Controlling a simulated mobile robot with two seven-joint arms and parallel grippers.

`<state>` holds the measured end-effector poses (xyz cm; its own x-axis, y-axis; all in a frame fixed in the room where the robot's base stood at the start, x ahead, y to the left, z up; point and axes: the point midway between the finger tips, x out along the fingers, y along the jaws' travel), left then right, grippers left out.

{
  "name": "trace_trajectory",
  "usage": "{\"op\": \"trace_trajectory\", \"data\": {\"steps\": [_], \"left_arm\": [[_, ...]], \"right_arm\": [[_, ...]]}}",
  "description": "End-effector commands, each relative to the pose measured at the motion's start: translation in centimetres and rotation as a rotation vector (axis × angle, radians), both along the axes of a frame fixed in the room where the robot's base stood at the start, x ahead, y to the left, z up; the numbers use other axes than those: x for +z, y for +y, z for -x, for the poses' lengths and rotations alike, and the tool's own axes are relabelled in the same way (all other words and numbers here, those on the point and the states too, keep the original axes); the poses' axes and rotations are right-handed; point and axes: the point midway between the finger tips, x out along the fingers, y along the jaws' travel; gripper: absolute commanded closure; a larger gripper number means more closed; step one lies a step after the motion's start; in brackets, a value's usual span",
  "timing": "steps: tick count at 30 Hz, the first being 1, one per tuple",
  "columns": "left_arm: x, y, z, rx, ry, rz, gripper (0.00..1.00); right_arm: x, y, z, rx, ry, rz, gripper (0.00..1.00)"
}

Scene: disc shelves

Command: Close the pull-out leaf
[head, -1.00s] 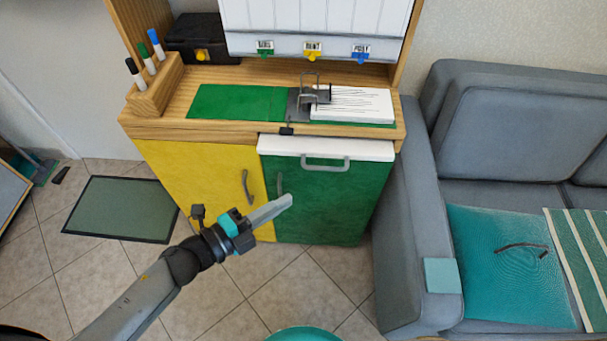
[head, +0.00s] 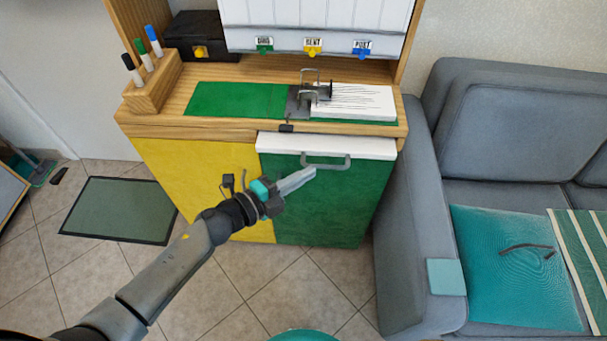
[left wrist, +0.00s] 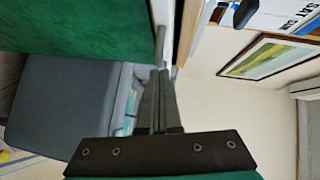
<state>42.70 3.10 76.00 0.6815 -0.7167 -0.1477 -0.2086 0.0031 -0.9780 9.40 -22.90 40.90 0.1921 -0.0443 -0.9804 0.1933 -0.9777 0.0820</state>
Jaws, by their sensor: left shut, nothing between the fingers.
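The pull-out leaf (head: 325,145) is a white board under the front edge of the wooden desk top, jutting out a little above the green door. A grey bar handle (head: 326,166) is on its front. My left gripper (head: 314,172) is shut and empty, its fingertips close to the left end of the handle in the head view. Whether they touch it I cannot tell. In the left wrist view the closed fingers (left wrist: 160,76) point toward a grey bar (left wrist: 160,45), which looks like the handle. My right gripper is not in view.
The cabinet has a yellow door (head: 200,180) and a green door (head: 330,205). On the desk top (head: 215,125) are a pen block (head: 153,85), a green mat and a stack of paper (head: 355,102). A grey sofa (head: 400,220) stands close on the right. The tiled floor in front is mostly clear.

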Motion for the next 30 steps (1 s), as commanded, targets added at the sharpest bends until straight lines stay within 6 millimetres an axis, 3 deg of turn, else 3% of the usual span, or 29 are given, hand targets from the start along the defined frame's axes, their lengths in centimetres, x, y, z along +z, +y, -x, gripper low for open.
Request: {"op": "trace_trajectory", "data": {"steps": [5, 16, 30], "left_arm": [[0.0, 0.0, -0.4, 0.000, -0.001, 0.001, 1.00], [0.0, 0.0, -4.5, 0.000, -0.001, 0.000, 1.00], [0.3, 0.2, -5.1, 0.008, -0.005, 0.000, 1.00]], "right_arm": [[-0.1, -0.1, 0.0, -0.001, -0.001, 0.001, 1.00], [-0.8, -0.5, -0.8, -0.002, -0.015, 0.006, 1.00], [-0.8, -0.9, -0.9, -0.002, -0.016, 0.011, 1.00]]}}
